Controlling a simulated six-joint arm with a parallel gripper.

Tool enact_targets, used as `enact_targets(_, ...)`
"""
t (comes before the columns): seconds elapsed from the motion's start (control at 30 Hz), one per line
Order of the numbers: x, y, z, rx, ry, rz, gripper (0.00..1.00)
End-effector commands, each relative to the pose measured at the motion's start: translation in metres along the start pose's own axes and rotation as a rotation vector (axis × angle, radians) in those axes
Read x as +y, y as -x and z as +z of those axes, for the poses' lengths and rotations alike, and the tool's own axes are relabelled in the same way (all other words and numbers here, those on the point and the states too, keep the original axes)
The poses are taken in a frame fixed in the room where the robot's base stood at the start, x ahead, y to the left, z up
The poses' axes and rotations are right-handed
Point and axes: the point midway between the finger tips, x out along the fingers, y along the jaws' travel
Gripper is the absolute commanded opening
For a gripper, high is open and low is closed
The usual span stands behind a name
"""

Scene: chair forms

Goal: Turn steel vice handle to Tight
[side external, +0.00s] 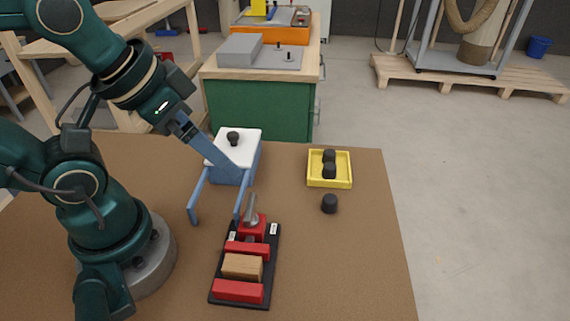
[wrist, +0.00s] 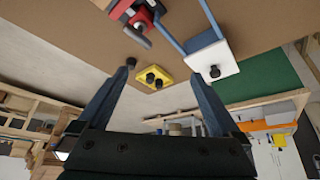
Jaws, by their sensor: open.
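The steel vice handle (side external: 251,212) rises from the red rear block of the vice, on a black base (side external: 215,292). A wooden block (side external: 242,266) sits between the red jaws. Small white labels flank the handle, one left (side external: 232,236) and one right (side external: 273,229); their text is too small to read. In the wrist view, the red vice (wrist: 118,10) is at the top edge, partly cut off. My gripper (wrist: 163,72) is open, its two blue fingers spread wide with nothing between them. In the side view my gripper (side external: 222,155) is above and behind the handle, apart from it.
A blue box with a white top (side external: 247,136) and a black knob stands behind the vice, with two blue bars towards the vice. A yellow tray (side external: 312,182) holds two black knobs. A loose black knob (side external: 329,204) lies in front of it. The table's right side is clear.

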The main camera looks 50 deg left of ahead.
Motion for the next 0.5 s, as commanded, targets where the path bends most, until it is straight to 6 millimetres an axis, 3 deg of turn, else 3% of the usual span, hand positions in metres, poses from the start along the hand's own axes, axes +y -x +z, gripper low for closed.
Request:
enact_targets(0.17,0.000,0.000,0.001,-0.005,-0.040,0.000,1.00)
enact_targets(0.33,0.003,0.003,-0.008,-0.063,-0.237,0.016,1.00)
enact_targets(0.5,0.013,-0.006,-0.016,-0.190,-0.461,0.068,1.00)
